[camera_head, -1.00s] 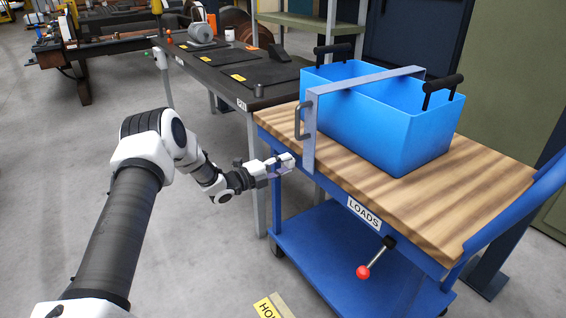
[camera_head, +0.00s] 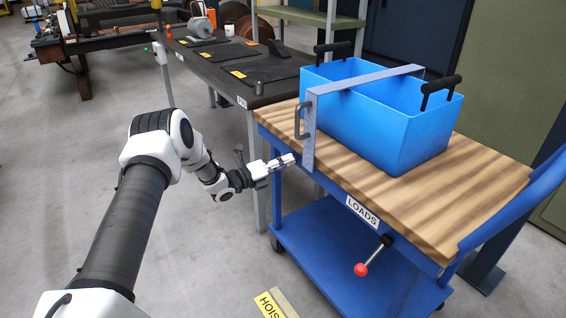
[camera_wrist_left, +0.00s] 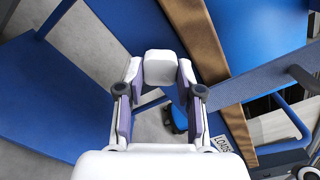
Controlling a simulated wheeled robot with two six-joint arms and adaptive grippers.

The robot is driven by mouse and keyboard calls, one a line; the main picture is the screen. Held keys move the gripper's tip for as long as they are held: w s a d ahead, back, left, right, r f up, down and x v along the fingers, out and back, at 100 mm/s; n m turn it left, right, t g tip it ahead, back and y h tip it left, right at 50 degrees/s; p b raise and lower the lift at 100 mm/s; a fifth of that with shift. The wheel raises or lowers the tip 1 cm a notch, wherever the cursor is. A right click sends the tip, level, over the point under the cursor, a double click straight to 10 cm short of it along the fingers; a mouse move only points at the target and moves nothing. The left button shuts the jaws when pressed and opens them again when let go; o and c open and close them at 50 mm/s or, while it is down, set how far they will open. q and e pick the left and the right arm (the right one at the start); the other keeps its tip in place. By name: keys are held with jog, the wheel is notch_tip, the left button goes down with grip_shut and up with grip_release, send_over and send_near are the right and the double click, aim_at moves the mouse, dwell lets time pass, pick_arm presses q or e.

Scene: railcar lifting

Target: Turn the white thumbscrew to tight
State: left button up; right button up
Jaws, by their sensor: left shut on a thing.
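The white thumbscrew (camera_wrist_left: 160,67) shows in the left wrist view as a rounded white block between my fingertips. My left gripper (camera_wrist_left: 158,90) is shut on it, one finger on each side. In the head view my left gripper (camera_head: 277,164) is beside the cart's near left edge, close to the foot of the grey strap bar (camera_head: 309,135). The thumbscrew is hard to tell from the white fingers there, and its threaded part is hidden. My right gripper is not in view.
The blue tub (camera_head: 400,140) stands under the strap bar on the wooden top of the blue cart (camera_head: 340,245). A red-knobbed lever (camera_head: 361,270) sticks out below the LOADS label. A dark bench (camera_head: 225,70) stands behind. Floor at left is clear.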

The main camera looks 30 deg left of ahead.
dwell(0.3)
pick_arm(q)
jog(key=o, duration=1.2)
jog(key=shift+w, duration=0.1)
jog(key=shift+c, duration=0.2)
jog(key=v, duration=1.2)
jog(key=shift+f, duration=0.1)
